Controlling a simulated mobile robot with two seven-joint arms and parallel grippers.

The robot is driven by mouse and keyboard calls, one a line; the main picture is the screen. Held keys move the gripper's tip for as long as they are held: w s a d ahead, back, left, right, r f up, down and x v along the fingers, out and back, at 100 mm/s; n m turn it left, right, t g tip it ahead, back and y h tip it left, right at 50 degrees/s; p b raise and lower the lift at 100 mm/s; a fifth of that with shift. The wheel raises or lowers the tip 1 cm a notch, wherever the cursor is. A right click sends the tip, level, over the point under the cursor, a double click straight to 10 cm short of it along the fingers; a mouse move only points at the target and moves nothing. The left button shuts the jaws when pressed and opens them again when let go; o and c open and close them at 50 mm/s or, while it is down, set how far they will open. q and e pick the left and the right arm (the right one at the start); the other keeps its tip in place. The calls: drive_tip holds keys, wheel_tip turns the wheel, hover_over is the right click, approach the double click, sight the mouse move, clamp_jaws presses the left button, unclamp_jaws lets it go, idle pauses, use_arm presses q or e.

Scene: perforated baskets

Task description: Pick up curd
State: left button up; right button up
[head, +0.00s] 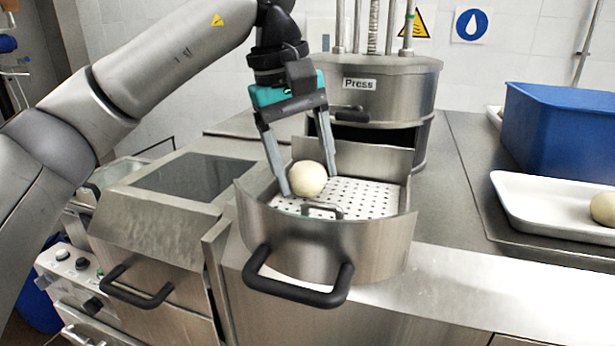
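A round cream-coloured curd ball (307,179) is at the pull-out steel drawer (325,245), over its white perforated floor (368,197). My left gripper (308,185) reaches down from above, with one finger on each side of this ball. The fingers are spread about as wide as the ball. I cannot tell whether they press on it or whether the ball is off the floor. Another curd ball (604,208) lies on a white tray (545,205) at the right edge, partly cut off. My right gripper is not in view.
The steel press (390,90) stands directly behind the drawer. The drawer has raised walls and a dark front handle (298,290). A blue bin (560,130) stands behind the white tray. The steel counter (460,265) between drawer and tray is clear.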

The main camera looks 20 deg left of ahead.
use_arm(q)
drive_tip(key=c, duration=0.9)
